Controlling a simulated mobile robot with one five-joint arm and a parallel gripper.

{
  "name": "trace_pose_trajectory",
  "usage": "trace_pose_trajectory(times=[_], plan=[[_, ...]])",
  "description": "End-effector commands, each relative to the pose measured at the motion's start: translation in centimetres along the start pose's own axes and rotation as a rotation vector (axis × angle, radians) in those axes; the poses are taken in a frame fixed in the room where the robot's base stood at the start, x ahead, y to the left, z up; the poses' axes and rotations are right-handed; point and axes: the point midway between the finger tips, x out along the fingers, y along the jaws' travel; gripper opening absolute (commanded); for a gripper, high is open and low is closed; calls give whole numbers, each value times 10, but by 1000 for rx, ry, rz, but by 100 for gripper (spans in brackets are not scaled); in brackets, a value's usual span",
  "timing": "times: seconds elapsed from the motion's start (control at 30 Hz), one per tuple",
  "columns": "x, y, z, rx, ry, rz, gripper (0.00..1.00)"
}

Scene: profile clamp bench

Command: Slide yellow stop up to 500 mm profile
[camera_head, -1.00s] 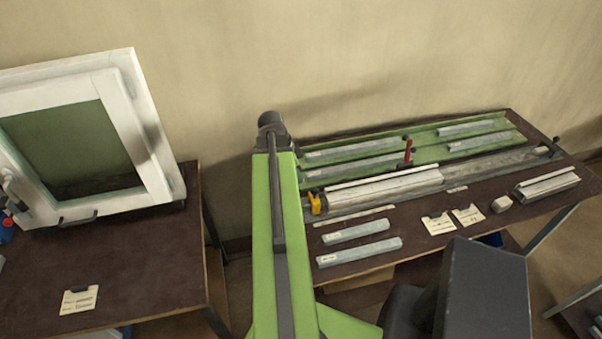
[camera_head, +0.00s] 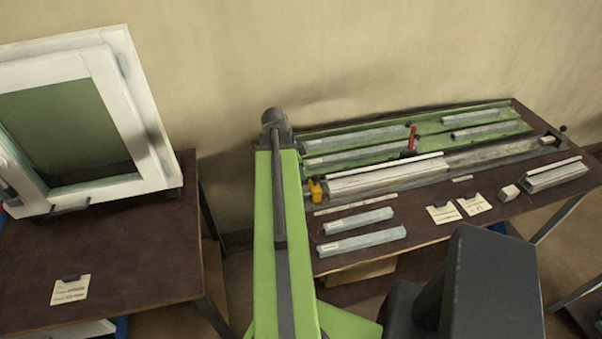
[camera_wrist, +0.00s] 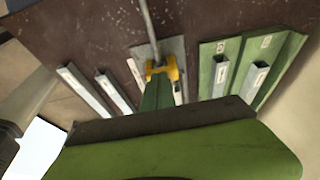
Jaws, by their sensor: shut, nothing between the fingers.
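The yellow stop (camera_head: 315,190) sits at the left end of the clamp rail on the right bench. The long pale profile (camera_head: 388,178) lies on the rail just right of the stop; I cannot tell whether they touch. In the wrist view, the yellow stop (camera_wrist: 161,71) is straight ahead, partly hidden by the narrow green tip of my gripper (camera_wrist: 157,88). My gripper is shut and empty, at or very near the stop; contact is unclear. In the head view, my green arm hides the gripper.
A red clamp handle (camera_head: 411,138) stands behind the rail. A green tray (camera_head: 376,146) with several profiles lies at the back. Two loose profiles (camera_head: 360,220) lie in front, with label cards (camera_head: 443,212) to their right. A white window frame (camera_head: 126,105) stands on the left table.

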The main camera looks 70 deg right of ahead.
Motion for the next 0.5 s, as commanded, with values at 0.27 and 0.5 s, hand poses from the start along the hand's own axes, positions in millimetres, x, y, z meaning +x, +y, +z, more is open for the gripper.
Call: trace_pose_trajectory(times=[0.27, 0.5], plan=[[18, 0, 1, 2, 0, 1, 0], [23, 0, -17, 2, 0, 0, 0]])
